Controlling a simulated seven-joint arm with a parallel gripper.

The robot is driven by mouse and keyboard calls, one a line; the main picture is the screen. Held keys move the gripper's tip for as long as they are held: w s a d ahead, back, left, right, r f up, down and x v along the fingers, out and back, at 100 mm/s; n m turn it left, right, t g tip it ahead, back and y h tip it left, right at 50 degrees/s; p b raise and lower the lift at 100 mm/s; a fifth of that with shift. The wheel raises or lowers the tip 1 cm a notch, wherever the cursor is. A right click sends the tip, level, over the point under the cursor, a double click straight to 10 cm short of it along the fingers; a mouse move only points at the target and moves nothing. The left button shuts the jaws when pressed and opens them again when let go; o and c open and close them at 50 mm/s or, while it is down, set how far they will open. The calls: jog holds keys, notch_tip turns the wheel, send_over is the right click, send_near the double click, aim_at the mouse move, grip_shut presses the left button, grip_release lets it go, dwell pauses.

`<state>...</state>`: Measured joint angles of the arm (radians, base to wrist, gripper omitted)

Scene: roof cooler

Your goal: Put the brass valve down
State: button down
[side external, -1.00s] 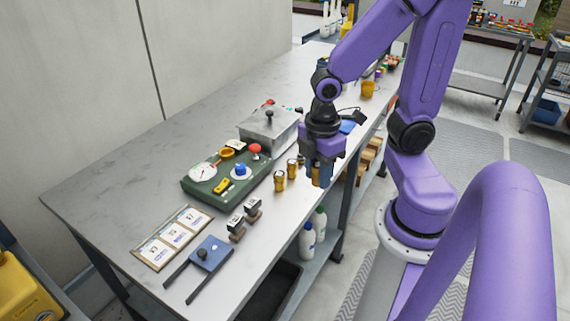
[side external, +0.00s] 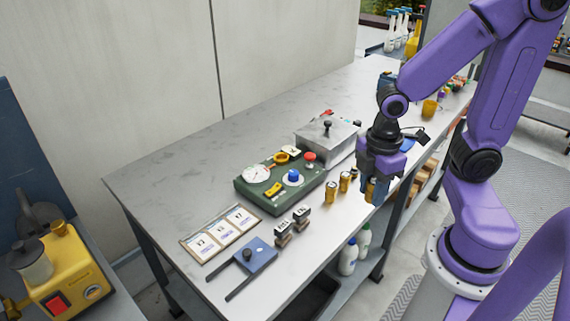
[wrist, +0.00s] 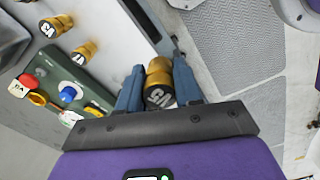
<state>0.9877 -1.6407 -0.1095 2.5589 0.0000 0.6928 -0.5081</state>
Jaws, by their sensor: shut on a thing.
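My gripper (side external: 377,190) is shut on a brass valve (wrist: 159,82). In the wrist view, the valve sits between the two blue fingers, its dark end face with white lettering toward the camera. In the side view, the fingers mostly hide it. The gripper is at the front edge of the grey workbench (side external: 190,150); I cannot tell the valve's height or whether it touches the top. Other brass valves stand on the bench left of the gripper, one nearer (side external: 331,192) and one just behind it (side external: 345,181). Brass valves also show in the wrist view (wrist: 85,53).
A green panel (side external: 262,200) with a gauge and red and blue knobs lies left of the valves. A metal box (side external: 325,140) with a black knob stands behind. Two stamps (side external: 290,230), a card tray (side external: 185,243) and a blue plate (side external: 247,257) lie nearer. The bench's back left is clear.

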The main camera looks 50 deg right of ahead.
jog(key=w+f+m, duration=0.3)
jog(key=w+m, duration=0.4)
jog(key=w, duration=0.1)
jog(key=w+f+m, duration=0.2)
jog(key=w+m, duration=0.4)
jog(key=w, duration=0.2)
jog(key=s+r+n, duration=0.1)
jog(key=s+n, duration=0.3)
jog(key=s, duration=0.1)
jog(key=s+r+n, duration=0.2)
jog(key=s+n, duration=0.2)
jog(key=s, duration=0.1)
jog(key=s+r+n, duration=0.2)
jog(key=s+n, duration=0.2)
jog(key=s, duration=0.1)
jog(key=shift+a, duration=0.15)
jog(key=shift+s+n, duration=0.5)
jog(key=shift+s, duration=0.05)
